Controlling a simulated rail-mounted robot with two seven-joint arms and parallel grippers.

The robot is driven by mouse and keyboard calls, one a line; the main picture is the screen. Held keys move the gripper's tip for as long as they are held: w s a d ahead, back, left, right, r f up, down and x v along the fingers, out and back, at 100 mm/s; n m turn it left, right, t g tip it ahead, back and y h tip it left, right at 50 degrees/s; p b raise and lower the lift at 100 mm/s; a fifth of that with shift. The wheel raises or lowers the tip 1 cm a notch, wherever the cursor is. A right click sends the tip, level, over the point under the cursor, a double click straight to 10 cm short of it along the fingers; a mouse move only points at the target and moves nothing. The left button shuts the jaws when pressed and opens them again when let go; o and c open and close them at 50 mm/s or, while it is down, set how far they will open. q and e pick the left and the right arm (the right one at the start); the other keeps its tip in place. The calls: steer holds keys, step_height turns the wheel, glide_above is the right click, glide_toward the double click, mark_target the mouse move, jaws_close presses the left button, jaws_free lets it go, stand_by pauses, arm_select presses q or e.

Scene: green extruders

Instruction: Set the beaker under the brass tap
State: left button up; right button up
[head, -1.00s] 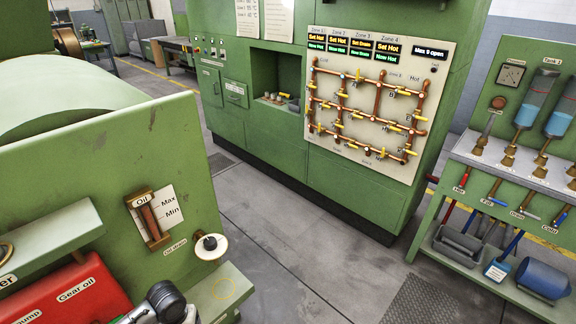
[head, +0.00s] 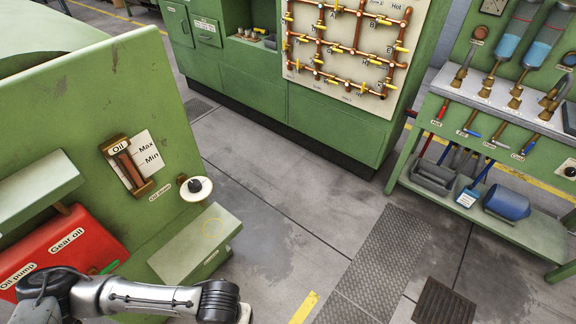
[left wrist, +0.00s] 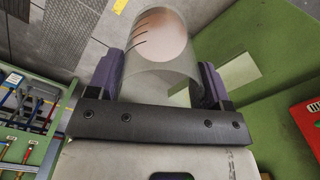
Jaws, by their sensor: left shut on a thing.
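A clear beaker (left wrist: 160,50) with dark graduation lines is in the left wrist view, and its round end shows a pinkish-brown disc. My left gripper (left wrist: 163,78) is shut on it, with purple fingers on either side. In the head view my left arm reaches in along the bottom edge, and its gripper and the beaker are cut off or hidden there. My right gripper is not in view.
A red gear oil box (head: 72,245) sits at left. A bench (head: 500,120) with several brass valves stands at right. The floor between is clear.

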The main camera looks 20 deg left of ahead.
arm_select(q)
steer(key=w+a+r+m, duration=0.1)
steer(key=w+r, duration=0.8)
steer(key=r, duration=0.3)
steer(key=w+a+r+m, duration=0.1)
steer(key=w+r, duration=0.7)
steer(key=r, duration=0.5)
steer(key=s+r+p, duration=0.3)
steer(key=r+p, duration=0.6)
steer(key=p, duration=0.2)
steer(key=s+r+p, duration=0.2)
steer(key=r+p, duration=0.8)
steer(key=p, duration=0.1)
steer(key=s+r+p, duration=0.3)
steer(key=r+p, duration=0.7)
steer(key=p, duration=0.1)
steer(key=shift+s+d, duration=0.15)
steer(key=shift+s, duration=0.2)
steer(key=shift+r, duration=0.1)
